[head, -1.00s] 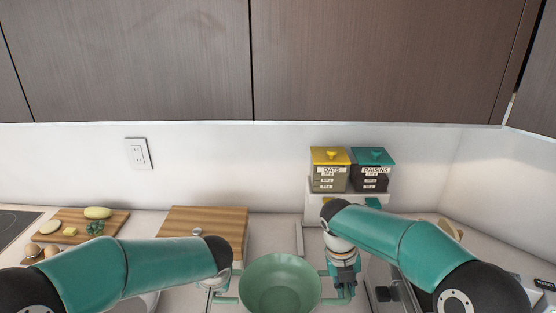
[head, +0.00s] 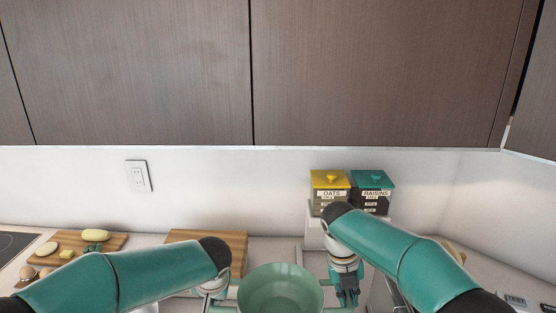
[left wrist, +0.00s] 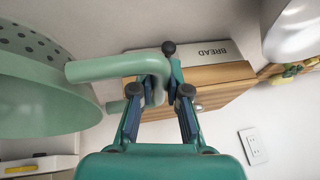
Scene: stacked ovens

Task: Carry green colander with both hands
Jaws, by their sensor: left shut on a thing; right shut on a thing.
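The green colander (head: 280,287) is at the bottom middle of the head view, between my two grippers, with its bottom edge cut off. In the left wrist view its perforated bowl (left wrist: 35,95) fills the left side. My left gripper (head: 214,291) is shut on the colander's left handle, and the left wrist view shows its fingers (left wrist: 155,88) closed around the green handle bar (left wrist: 110,68). My right gripper (head: 348,287) is shut on the handle at the colander's right side. Its fingertips are small and partly unclear.
A wood-topped bread box (head: 205,237) stands behind my left arm. The oats canister (head: 330,188) and raisins canister (head: 372,190) stand at the back right. A cutting board (head: 75,245) with food lies at the left. Dark cabinets (head: 380,70) hang above.

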